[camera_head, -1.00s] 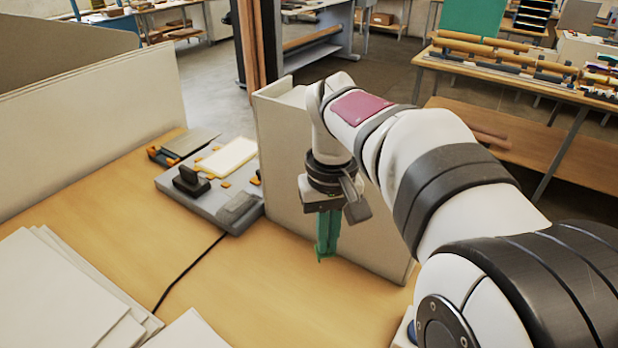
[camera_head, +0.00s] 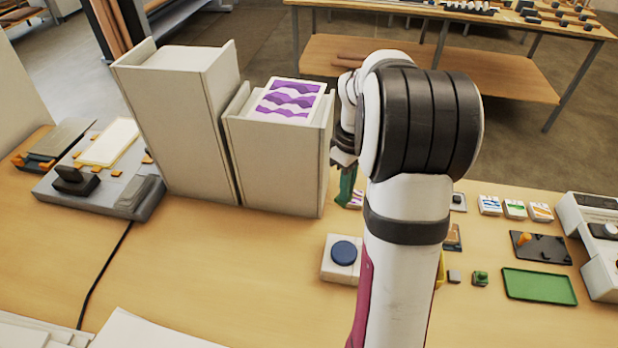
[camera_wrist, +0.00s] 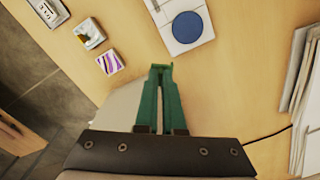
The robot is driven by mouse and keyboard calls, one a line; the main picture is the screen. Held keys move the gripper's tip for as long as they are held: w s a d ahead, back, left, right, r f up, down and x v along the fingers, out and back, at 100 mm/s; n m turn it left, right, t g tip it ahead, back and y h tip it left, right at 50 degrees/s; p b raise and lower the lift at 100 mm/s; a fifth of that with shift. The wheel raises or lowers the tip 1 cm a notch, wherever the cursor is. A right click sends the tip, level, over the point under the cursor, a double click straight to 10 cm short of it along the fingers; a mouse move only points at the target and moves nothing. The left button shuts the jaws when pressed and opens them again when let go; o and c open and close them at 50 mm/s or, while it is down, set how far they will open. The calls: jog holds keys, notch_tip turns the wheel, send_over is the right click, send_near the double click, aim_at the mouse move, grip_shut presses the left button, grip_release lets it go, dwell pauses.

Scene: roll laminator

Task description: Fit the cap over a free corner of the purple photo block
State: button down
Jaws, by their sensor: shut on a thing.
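My gripper (camera_head: 346,188) has green fingers and points down just right of the shorter beige bin, partly hidden by my arm. In the wrist view its fingers (camera_wrist: 160,68) are together at the tips. A small thing, possibly a cap, is pinched there, but it is too small to make out. A small purple-and-white striped block (camera_wrist: 110,62), likely the purple photo block, lies on the table left of the fingertips and apart from them.
The shorter bin (camera_head: 275,165) holds a larger purple-patterned sheet (camera_head: 289,99); a taller bin (camera_head: 190,120) stands beside it. A white box with a blue disc (camera_head: 343,253) is in front. Several small blocks (camera_head: 514,209), a green tray (camera_head: 539,286) and a green piece (camera_head: 481,279) lie right.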

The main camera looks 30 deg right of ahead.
jog(key=w+d+f+n, duration=0.3)
jog(key=d+f+n, duration=0.2)
jog(key=d+f, duration=0.4)
jog(key=shift+n, duration=0.7)
jog(key=shift+w+a+f, duration=0.1)
jog(key=shift+w+f, duration=2.45)
jog(key=shift+w, duration=0.1)
jog(key=shift+f, duration=0.35)
jog(key=c, duration=1.3)
grip_release()
